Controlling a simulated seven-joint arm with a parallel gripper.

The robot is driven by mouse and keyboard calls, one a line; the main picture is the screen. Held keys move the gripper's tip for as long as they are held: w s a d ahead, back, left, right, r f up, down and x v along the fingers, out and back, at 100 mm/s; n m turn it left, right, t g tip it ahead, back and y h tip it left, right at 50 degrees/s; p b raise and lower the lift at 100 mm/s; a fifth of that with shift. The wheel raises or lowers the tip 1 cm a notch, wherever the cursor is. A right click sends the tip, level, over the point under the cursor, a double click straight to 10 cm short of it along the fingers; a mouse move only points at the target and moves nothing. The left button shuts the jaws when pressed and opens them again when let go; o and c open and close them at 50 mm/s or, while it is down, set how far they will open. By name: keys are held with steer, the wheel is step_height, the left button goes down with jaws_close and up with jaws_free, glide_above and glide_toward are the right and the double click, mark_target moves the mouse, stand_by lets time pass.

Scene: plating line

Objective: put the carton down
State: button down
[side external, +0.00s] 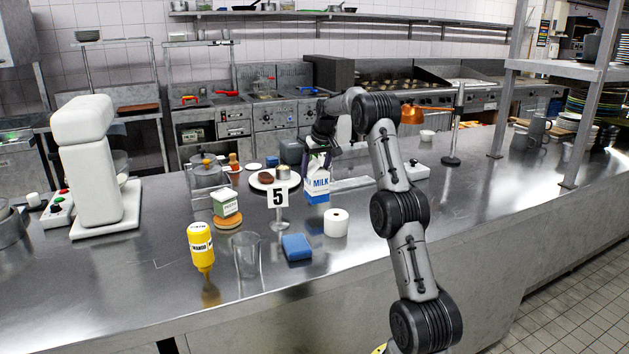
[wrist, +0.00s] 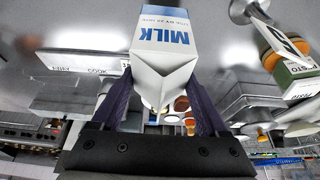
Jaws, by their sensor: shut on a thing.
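In the side view a dark reflection lies under the carton on the steel counter (side external: 350,275). I cannot tell for sure whether its base touches the counter or hangs just above it.
Close by are a white roll (side external: 336,223), a number 5 sign (side external: 278,197), a plate (side external: 262,184) with a brown patty and a blue sponge (side external: 296,247). A yellow bottle (side external: 201,246) and clear glass (side external: 247,257) stand front left.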

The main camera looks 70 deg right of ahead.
steer(key=shift+w+d+f, duration=0.2)
steer(key=shift+d+f, duration=0.05)
steer(key=shift+w+d+f, duration=0.1)
steer(key=shift+f, duration=1.5)
steer(key=shift+f, duration=0.2)
jaws_free()
steer(key=shift+f, duration=0.1)
